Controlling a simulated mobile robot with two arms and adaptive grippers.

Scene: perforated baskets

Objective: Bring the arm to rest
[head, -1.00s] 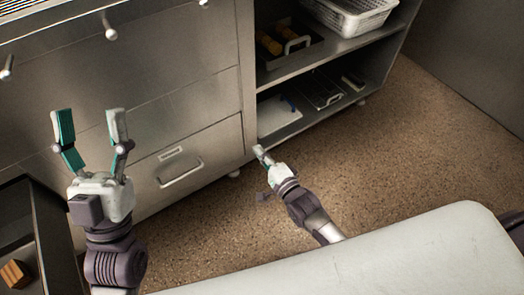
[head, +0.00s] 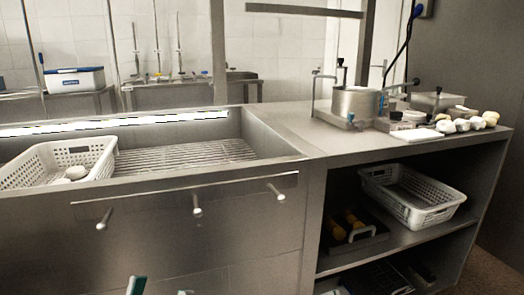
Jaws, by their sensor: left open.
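Only the fingertips of my left gripper (head: 160,289) show, at the bottom edge of the head view. They stand apart with an empty gap between them, in front of the grey cabinet front (head: 225,240). One tip shows a teal inner pad. The rest of the left arm is below the picture. My right gripper is not in view.
A white perforated basket (head: 20,172) with pale round items stands in the sink (head: 200,155) at left. Another basket (head: 440,213) is on the right cabinet's shelf, near a dark tray (head: 362,246). A metal pot (head: 356,104) and pale round items (head: 461,125) stand on the counter.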

